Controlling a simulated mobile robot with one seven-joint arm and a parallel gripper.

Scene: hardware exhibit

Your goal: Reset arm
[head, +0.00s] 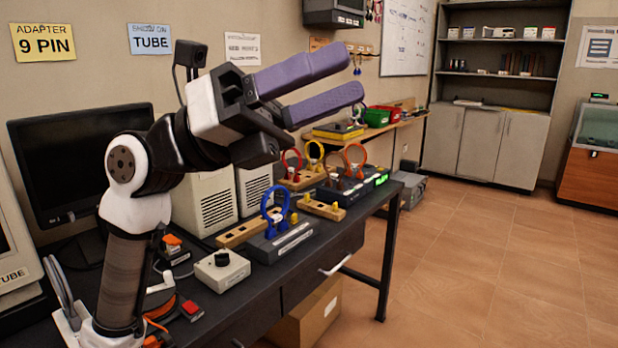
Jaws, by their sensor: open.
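My gripper (352,79) has two purple fingers pointing to the right, with a gap between them. It is open and nothing shows between the fingers. My arm rises from the lower left, bends at the elbow and holds the gripper raised above the dark workbench (374,209). The gripper appears apart from everything on the bench. The gripper body covers part of the wall and the top of the white computer case behind it.
On the bench are a blue ring stand (274,211), several other coloured rings, a white knob box (222,270) and a black monitor (80,152). A cardboard box (308,312) sits below. A shelf cabinet (491,97) stands behind. The tiled floor (480,262) at right is clear.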

